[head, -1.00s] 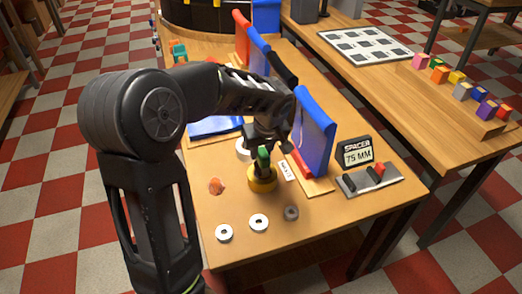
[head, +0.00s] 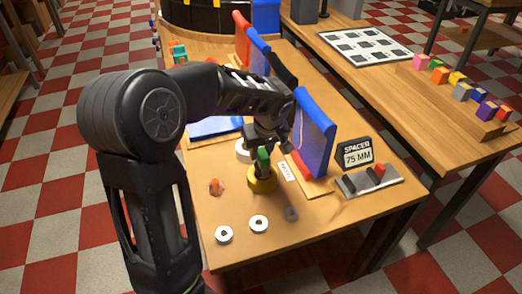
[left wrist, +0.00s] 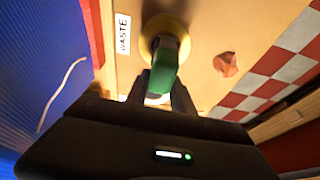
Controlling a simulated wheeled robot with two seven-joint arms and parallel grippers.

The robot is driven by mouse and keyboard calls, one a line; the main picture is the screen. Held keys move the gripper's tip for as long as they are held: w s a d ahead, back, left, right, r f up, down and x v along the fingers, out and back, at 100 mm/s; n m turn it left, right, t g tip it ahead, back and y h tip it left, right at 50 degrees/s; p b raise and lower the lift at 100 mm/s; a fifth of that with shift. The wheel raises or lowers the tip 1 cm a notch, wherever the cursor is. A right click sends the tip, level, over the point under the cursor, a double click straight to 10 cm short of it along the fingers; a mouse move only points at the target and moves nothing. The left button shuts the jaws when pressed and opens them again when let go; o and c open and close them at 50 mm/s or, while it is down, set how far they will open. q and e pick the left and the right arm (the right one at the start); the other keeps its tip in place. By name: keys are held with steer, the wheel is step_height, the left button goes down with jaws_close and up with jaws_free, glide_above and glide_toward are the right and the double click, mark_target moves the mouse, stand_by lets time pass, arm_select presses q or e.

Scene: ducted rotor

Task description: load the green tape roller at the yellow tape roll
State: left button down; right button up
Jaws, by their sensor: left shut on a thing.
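The green tape roller (head: 263,154) is held upright in my left gripper (head: 262,148), which is shut on it. In the left wrist view the green roller (left wrist: 164,70) sits between the fingers. The yellow tape roll (head: 262,183) lies on the table directly below the roller, and the roller's lower end meets or overlaps it. In the left wrist view the yellow roll (left wrist: 148,42) shows as a ring around the roller's far end. Whether the roller is seated in the roll's hole is hidden. My right gripper is not in view.
A blue upright panel (head: 316,135) stands close right of the gripper. A "WASTE" label (head: 287,171) lies beside the roll. An orange crumpled piece (head: 216,187) is to the left. A "SPACER 75 MM" sign (head: 356,153) stands right.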

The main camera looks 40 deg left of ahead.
arm_select(q)
steer(key=shift+r+p, duration=1.8)
steer(key=shift+r, duration=1.55)
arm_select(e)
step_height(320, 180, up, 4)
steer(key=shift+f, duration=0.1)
arm_select(q)
steer(key=shift+w+d+f, duration=0.15)
steer(key=shift+d, duration=0.2)
steer(key=w+d+f+m+h, duration=0.1)
steer(key=d+f+m, duration=0.1)
steer(key=d+m, duration=0.3)
steer(key=w+d+f+m+t+h, duration=0.1)
steer(key=d+m, duration=0.5)
steer(key=d, duration=0.6)
steer(key=shift+w+d+f+t+h, duration=0.3)
steer(key=shift+w+f+h, duration=0.2)
steer(key=shift+f+h, duration=0.15)
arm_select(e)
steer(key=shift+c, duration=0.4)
